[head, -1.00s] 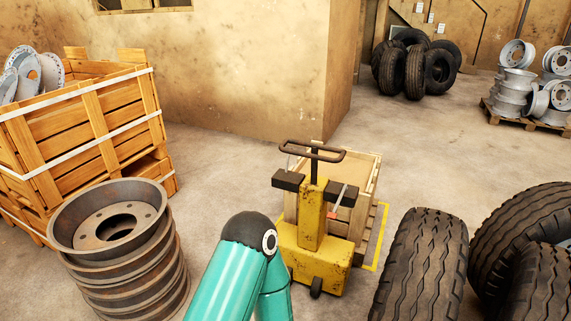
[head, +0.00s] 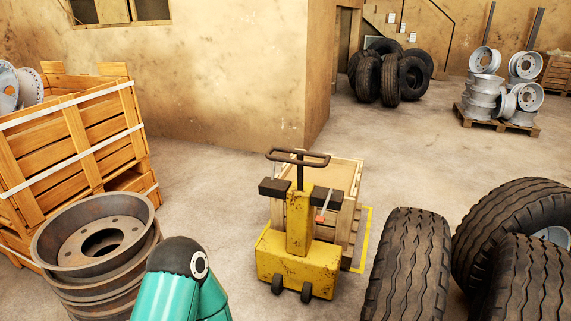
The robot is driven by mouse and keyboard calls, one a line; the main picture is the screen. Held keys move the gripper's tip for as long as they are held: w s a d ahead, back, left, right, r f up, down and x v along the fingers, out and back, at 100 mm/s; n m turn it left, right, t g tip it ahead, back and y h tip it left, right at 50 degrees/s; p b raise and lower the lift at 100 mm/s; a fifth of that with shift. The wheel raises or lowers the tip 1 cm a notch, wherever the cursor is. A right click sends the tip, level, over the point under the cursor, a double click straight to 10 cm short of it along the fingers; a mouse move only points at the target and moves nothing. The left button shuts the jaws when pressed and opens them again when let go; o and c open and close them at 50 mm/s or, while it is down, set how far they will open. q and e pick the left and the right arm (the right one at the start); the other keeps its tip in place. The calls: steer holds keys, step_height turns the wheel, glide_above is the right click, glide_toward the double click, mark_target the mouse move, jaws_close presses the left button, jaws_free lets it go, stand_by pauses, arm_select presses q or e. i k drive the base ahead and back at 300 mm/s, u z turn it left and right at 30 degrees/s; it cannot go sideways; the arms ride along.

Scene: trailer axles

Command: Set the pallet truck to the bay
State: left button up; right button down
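The yellow pallet truck (head: 298,254) stands in the middle of the head view, with its dark looped handle (head: 298,158) upright. A pale wooden crate (head: 338,176) sits just behind it, apparently on its forks, which are hidden. A yellow line on the floor (head: 368,235), seemingly the bay marking, shows along the right side of the crate; the rest of it is hidden. One teal arm of mine shows at the bottom, left of the truck. Neither gripper is in view.
A stack of rusty wheel rims (head: 97,243) stands at the lower left, beside a slatted wooden crate (head: 75,135). Large tyres (head: 408,268) stand close on the right. More tyres (head: 390,75) and a pallet of rims (head: 500,122) are farther back.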

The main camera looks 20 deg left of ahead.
mark_target(291, 259)
steer(key=u, duration=0.05)
steer(key=i, duration=1)
steer(key=z, duration=0.05)
